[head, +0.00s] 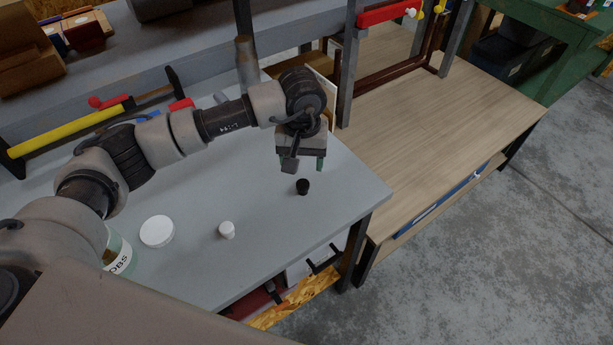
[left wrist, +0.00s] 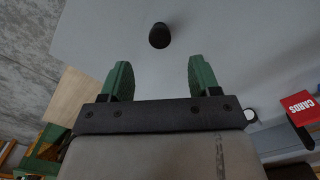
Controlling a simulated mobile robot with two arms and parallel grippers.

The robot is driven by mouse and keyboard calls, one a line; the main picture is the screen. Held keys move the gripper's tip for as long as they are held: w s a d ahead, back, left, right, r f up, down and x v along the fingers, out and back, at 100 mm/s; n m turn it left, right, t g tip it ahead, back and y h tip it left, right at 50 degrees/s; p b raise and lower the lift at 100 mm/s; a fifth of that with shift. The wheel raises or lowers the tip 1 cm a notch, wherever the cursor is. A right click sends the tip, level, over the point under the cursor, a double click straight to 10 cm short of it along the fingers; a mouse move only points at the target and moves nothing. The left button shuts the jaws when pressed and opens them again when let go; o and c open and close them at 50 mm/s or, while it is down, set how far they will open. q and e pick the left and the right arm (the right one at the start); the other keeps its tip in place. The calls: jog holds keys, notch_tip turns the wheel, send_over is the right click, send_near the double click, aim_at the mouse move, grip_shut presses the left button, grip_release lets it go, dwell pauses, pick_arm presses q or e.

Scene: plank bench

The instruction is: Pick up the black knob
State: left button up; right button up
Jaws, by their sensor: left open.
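The black knob (head: 302,187) stands on the grey bench top (head: 290,225) near its right end. It also shows in the left wrist view (left wrist: 160,36), beyond the fingertips and roughly between their lines. My left gripper (head: 303,165) is above the knob, pointing down, apart from it and empty. In the left wrist view its two green fingers (left wrist: 158,75) are spread wide. A white knob (head: 227,230) stands on the bench to the left of the black one. My right gripper is not in view.
A round white lid (head: 157,231) and a jar with a label (head: 118,255) stand at the left. A yellow-handled tool (head: 70,130) lies at the back. A grey post (head: 348,70) rises behind the gripper. A wooden bench (head: 430,95) adjoins at right. Bench top around the black knob is clear.

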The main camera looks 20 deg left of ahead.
aim_at(303, 183)
pick_arm(q)
jog(key=shift+s+f, duration=0.25)
jog(key=shift+f, duration=0.3)
jog(key=shift+s+f, duration=0.25)
jog(key=shift+f, duration=0.65)
jog(key=shift+w+f, duration=0.2)
jog(key=shift+f, duration=0.15)
jog(key=f, duration=0.1)
jog(key=f+p, duration=0.1)
jog(key=f, duration=0.2)
jog(key=shift+w+f+p, duration=0.15)
jog(key=shift+w+p, duration=0.1)
jog(key=shift+p, duration=0.1)
jog(key=shift+f, duration=0.3)
jog(key=c, duration=1)
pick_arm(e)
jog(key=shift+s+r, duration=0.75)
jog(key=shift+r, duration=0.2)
